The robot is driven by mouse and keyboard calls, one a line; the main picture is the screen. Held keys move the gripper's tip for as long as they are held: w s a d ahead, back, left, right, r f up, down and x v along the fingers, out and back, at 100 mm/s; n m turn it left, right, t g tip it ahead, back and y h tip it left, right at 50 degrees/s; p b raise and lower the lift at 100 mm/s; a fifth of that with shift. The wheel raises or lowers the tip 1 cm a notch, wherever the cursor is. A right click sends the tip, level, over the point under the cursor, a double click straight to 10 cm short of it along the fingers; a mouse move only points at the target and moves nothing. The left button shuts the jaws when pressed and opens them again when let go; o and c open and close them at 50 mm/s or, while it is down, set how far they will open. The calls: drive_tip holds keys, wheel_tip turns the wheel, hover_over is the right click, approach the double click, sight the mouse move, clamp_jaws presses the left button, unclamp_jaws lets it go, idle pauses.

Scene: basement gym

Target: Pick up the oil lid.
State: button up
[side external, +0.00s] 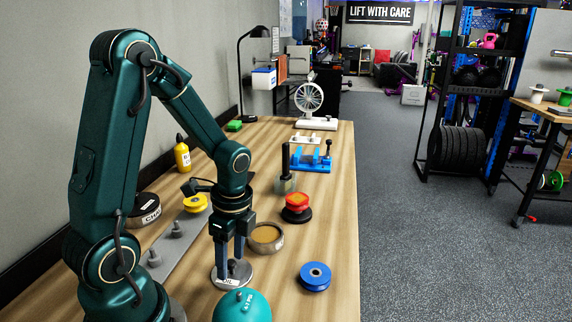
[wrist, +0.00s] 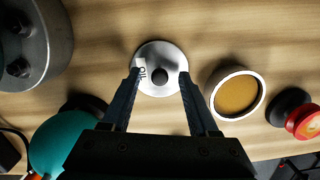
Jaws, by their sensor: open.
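The oil lid (wrist: 161,57) is a round silver disc with a dark knob (wrist: 157,78) in its middle and a white label reading OIL. In the side external view the lid (side external: 243,270) lies on the wooden table below my gripper (side external: 230,276). In the wrist view my gripper (wrist: 158,92) is open, with one finger on each side of the knob and a gap to it. The fingers overlap the lid's near edge. In the side view the fingers partly hide the knob, and I cannot tell their exact height above the lid.
A metal bowl of amber contents (side external: 266,238) stands close beside the lid. A teal round object (side external: 241,306) is at the front, and a blue spool (side external: 315,277) lies to the right. A red and black object (side external: 297,207) stands behind the bowl. Bare table (side external: 335,220) lies along the right edge.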

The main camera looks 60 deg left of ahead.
clamp_jaws()
drive_tip(key=shift+r, duration=0.15)
